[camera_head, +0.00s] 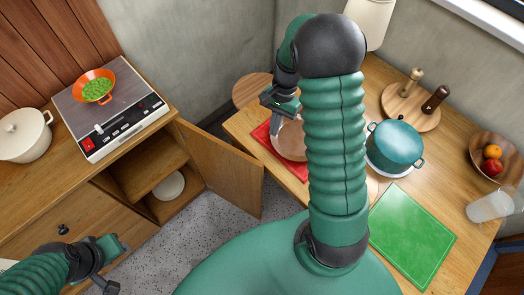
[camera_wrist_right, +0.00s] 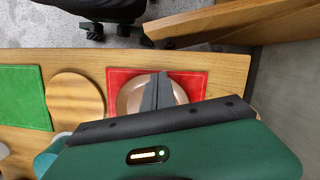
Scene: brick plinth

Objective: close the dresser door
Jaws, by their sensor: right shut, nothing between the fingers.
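The dresser (camera_head: 75,215) stands at the left with an open shelf compartment (camera_head: 150,175). Its wooden door (camera_head: 225,168) is swung out wide, its free edge toward the table on the right. A wooden panel (camera_wrist_right: 240,20) at the top right of the right wrist view looks like this door. My right gripper (camera_head: 272,104) is shut and empty above the table, over the red mat, apart from the door; its fingers also show in the wrist view (camera_wrist_right: 158,92). My left gripper (camera_head: 112,262) is low at the left, before the dresser's front; its fingers are unclear.
A copper pan (camera_head: 290,142) on a red mat (camera_head: 263,133) lies beneath my right gripper. A teal pot (camera_head: 394,146) and green mat (camera_head: 412,235) share the table. A cooktop with an orange pan (camera_head: 94,86) tops the dresser. Speckled floor (camera_head: 205,235) is free below the door.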

